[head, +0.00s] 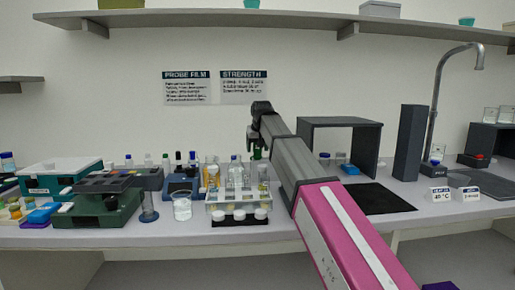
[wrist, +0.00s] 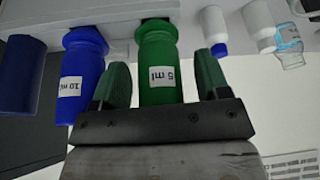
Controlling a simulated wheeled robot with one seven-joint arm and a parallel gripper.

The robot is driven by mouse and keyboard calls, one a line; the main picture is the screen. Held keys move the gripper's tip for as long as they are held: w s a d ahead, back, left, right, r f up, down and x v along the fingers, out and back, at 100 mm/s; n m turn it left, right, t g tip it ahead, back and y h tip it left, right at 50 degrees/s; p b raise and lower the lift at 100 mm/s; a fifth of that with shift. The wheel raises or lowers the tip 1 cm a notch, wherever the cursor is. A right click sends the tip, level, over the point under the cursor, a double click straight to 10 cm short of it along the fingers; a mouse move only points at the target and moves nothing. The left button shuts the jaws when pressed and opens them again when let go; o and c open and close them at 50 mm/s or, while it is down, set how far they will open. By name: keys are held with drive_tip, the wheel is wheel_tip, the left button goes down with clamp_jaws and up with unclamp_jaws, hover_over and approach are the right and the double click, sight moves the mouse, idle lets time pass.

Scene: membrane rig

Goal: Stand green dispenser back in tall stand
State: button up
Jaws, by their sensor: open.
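The green dispenser, labelled 5 ml (wrist: 157,72), lies between the two fingers of my gripper (wrist: 160,80) in the wrist view. The jaws are open, with a visible gap on each side of it. Its upper end in the picture meets a pale grey bar (wrist: 115,14), perhaps part of a stand; I cannot tell whether it is seated there. A blue dispenser labelled 10 ml (wrist: 83,75) is just left of the left finger. In the head view my gripper (head: 257,152) is small above the back of the bench, partly hidden by my arm; I cannot identify the tall stand there.
A darker blue cylinder (wrist: 22,75) and a white bottle with a blue cap (wrist: 214,28) flank the dispensers. In the head view a rack of vials (head: 236,208), a beaker (head: 182,208) and a dark open-fronted box (head: 345,128) stand close by.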

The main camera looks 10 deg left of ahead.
drive_tip(key=v, duration=1)
drive_tip(key=shift+r, duration=0.35)
drive_tip(key=shift+s, duration=0.15)
